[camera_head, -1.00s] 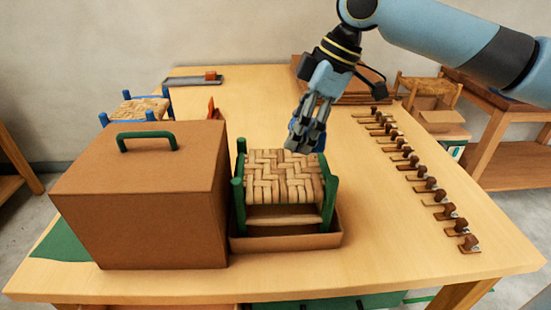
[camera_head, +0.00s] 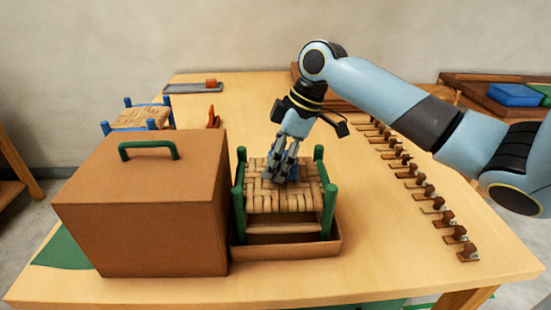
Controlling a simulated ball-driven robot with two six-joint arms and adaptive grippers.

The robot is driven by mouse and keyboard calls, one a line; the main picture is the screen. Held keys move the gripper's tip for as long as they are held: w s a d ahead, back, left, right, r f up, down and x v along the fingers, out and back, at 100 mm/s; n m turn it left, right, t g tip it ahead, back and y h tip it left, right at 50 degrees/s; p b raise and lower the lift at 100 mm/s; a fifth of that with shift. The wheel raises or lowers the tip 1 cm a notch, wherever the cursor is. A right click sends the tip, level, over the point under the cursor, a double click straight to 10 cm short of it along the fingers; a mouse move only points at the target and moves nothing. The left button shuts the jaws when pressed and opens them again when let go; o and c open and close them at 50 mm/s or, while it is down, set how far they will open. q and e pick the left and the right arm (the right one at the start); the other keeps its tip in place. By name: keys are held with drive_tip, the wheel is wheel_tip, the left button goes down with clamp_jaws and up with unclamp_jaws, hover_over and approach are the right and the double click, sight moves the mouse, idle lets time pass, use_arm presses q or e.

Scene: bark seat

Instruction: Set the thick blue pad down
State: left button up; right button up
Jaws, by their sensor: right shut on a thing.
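My right gripper (camera_head: 281,178) is shut on the thick blue pad (camera_head: 294,170), of which only a small dark blue part shows beside the fingers. The fingers point down over the back middle of the woven bark seat (camera_head: 268,197) of a small stool with green posts. From this view I cannot tell whether the pad touches the weave. My left gripper is not in view.
The green-legged stool stands in a shallow brown tray (camera_head: 290,252). A large brown box (camera_head: 150,205) with a green handle is close on its left. A row of small wooden pegs (camera_head: 430,192) lines the right side. A blue block (camera_head: 515,95) lies at the back right.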

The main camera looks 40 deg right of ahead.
drive_tip(key=shift+f, duration=0.15)
drive_tip(key=o, duration=0.9)
drive_tip(key=b+v, duration=0.1)
drive_tip(key=v, duration=1.1)
